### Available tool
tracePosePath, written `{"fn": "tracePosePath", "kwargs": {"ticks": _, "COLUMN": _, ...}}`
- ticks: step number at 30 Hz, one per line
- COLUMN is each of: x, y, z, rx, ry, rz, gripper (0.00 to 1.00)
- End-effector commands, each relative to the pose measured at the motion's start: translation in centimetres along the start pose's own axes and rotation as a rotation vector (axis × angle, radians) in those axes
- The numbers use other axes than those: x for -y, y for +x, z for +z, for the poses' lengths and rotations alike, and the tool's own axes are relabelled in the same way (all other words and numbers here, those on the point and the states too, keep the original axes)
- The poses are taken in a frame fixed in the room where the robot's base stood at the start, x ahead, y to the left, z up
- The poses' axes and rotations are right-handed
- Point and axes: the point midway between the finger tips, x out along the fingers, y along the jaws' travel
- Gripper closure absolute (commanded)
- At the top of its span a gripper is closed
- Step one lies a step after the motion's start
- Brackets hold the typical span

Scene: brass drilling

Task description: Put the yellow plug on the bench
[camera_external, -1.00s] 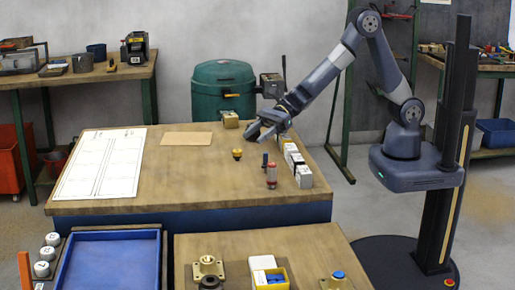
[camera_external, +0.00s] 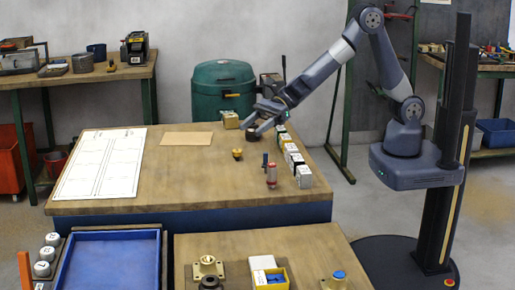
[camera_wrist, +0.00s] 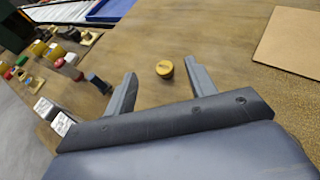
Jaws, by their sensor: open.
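My gripper (camera_external: 248,132) is above the bench, behind and slightly right of the plug in the external view. Its two fingers are spread and hold nothing. They appear apart from the plug.
Several small boxes (camera_external: 297,167) line the bench's right edge. A brown sheet (camera_external: 187,139) and a white printed sheet (camera_external: 101,165) lie on the bench. A blue tray (camera_external: 110,262) is in front.

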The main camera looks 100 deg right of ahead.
Motion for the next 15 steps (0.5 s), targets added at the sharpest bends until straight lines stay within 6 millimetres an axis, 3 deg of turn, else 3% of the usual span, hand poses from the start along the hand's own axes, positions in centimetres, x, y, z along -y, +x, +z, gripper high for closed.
{"fn": "tracePosePath", "kwargs": {"ticks": 1, "x": -0.1, "y": 0.8, "z": 1.3, "rx": 0.001, "ry": -0.002, "rz": 0.004, "gripper": 0.47}}
{"fn": "tracePosePath", "kwargs": {"ticks": 4, "x": -0.1, "y": 2.2, "z": 2.2, "rx": 0.001, "ry": 0.0, "rz": 0.002, "gripper": 0.47}}
{"fn": "tracePosePath", "kwargs": {"ticks": 15, "x": -0.1, "y": 4.0, "z": -1.0, "rx": 0.0, "ry": 0.002, "rz": 0.001, "gripper": 0.47}}
